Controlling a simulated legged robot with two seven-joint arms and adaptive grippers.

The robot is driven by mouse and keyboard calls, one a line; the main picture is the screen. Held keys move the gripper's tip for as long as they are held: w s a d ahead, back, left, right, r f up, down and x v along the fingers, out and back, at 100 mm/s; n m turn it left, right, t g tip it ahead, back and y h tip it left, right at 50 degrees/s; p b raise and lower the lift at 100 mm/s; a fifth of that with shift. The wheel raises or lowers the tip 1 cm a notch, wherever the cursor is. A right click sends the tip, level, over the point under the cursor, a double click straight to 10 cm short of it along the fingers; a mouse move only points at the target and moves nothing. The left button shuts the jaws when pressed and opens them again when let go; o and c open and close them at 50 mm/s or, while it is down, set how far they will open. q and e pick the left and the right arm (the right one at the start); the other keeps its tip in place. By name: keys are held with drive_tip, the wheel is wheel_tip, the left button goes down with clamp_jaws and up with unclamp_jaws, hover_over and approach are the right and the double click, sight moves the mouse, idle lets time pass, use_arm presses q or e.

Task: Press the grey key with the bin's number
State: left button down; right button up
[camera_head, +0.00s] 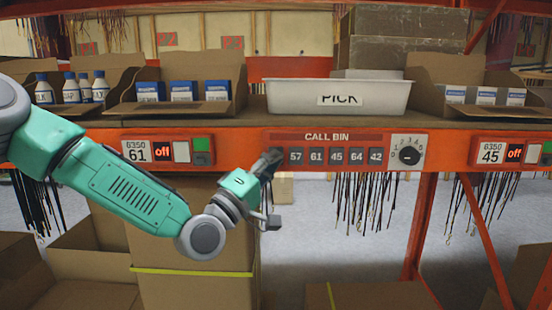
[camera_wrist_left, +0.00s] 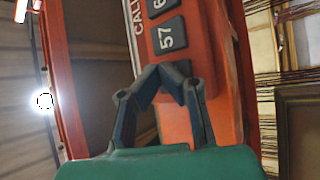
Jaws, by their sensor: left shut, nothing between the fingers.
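The red CALL BIN panel (camera_head: 326,136) on the shelf's front beam carries a row of grey keys. The keys 57 (camera_head: 296,156), 61 (camera_head: 316,156), 45 (camera_head: 336,155), 64 (camera_head: 356,155) and 42 (camera_head: 376,155) are readable. My left gripper (camera_head: 272,160) is shut and empty at the row's left end, hiding what is there. In the left wrist view its fingertips (camera_wrist_left: 160,74) lie just below key 57 (camera_wrist_left: 168,37), over a partly hidden dark key (camera_wrist_left: 182,68). I cannot tell whether they touch it. My right gripper is out of view.
A dial (camera_head: 407,156) sits right of the keys. Dark straps hang below the beam. Cardboard boxes (camera_head: 190,285) stand beneath.

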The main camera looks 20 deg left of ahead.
use_arm(q)
drive_tip(key=shift+s+d, duration=0.25)
drive_tip(key=shift+s, duration=0.3)
drive_tip(key=shift+s+d+b, duration=0.1)
drive_tip(key=shift+s+d, duration=0.15)
drive_tip(key=shift+s, duration=0.55)
drive_tip(key=shift+s+d+b, duration=0.15)
drive_tip(key=shift+s+d, duration=0.05)
drive_tip(key=shift+s, duration=0.6)
drive_tip(key=shift+s+d+b, duration=0.1)
drive_tip(key=shift+s+d, duration=0.15)
drive_tip(key=shift+s, duration=0.55)
drive_tip(key=shift+f, duration=0.1)
